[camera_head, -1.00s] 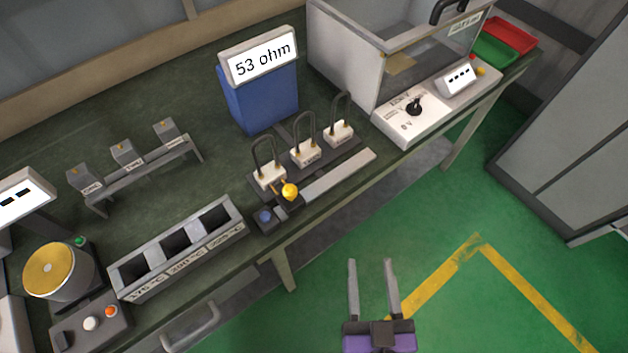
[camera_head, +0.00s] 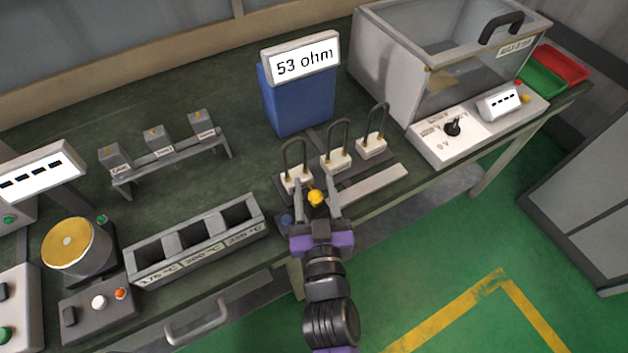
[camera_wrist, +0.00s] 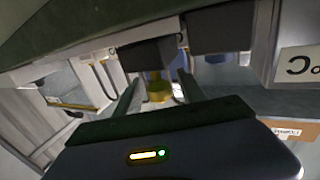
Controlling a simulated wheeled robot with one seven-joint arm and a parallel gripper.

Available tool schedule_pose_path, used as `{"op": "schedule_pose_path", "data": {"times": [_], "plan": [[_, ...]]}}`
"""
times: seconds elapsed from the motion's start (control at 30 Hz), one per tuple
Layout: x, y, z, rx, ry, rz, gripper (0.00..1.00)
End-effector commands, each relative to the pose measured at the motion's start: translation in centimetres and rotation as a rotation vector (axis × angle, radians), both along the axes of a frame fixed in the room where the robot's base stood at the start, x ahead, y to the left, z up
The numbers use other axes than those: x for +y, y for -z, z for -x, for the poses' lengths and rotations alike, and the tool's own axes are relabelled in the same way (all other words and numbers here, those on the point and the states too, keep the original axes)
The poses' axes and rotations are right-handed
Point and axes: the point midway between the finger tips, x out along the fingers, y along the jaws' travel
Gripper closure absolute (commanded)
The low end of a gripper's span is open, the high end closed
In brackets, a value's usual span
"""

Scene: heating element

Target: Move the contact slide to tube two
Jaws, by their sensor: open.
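The contact slide's yellow knob (camera_head: 315,197) stands at the left end of a grey rail (camera_head: 368,187), in front of the leftmost of three looped tubes. That first tube (camera_head: 296,178) is on a white block; the middle tube (camera_head: 337,160) and the right tube (camera_head: 371,145) stand behind the rail. My gripper (camera_head: 316,200) is open, with one finger on each side of the knob. In the wrist view the yellow knob (camera_wrist: 158,88) sits between the two spread fingers. I cannot tell whether a finger touches it. The slide's body is mostly hidden by my gripper.
A blue meter (camera_head: 298,98) reading "53 ohm" stands behind the tubes. A three-slot block (camera_head: 197,243) is at the left. A clear-fronted box (camera_head: 440,75) with a dial panel (camera_head: 477,130) is at the right. The rail right of the knob is clear.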

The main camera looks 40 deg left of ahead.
Motion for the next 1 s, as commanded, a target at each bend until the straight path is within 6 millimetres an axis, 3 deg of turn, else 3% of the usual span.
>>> {"op": "schedule_pose_path", "data": {"times": [0.43,0.47,0.7,1.0], "plan": [[1.02,0.01,-0.99,0.001,0.0,-0.001,0.53],[1.01,0.02,-1.0,0.001,0.0,-0.001,0.55],[1.0,0.02,-1.0,0.001,0.0,-0.001,1.0],[0.98,0.03,-0.99,0.001,0.0,-0.001,1.0]]}}
